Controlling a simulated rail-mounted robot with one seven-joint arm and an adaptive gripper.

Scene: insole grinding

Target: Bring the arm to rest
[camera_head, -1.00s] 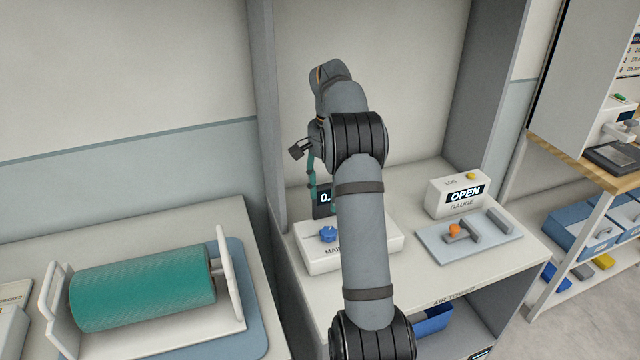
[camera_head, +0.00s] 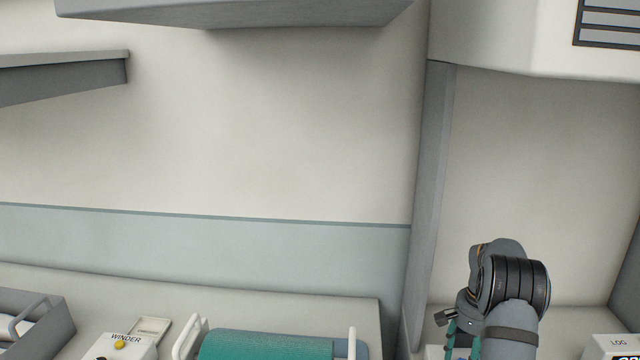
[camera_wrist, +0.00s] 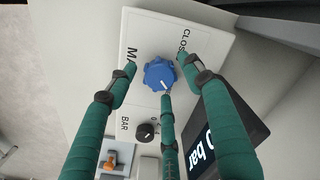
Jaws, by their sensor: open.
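My gripper (camera_wrist: 158,72) is open, with three teal fingers spread in the wrist view. A blue knob (camera_wrist: 161,77) on a white box (camera_wrist: 210,45) shows between the fingertips, and I cannot tell whether they touch it. The jaws look empty. In the head view my arm is bent at the lower right, and only part of the teal fingers (camera_head: 450,338) shows above the bottom edge. The knob is out of the head view.
A teal roll (camera_head: 265,345) lies on the bench at the bottom. A winder box (camera_head: 125,346) and a grey tray (camera_head: 60,318) stand to its left. A grey upright panel (camera_head: 432,190) is left of my arm. Shelves (camera_head: 65,75) hang above.

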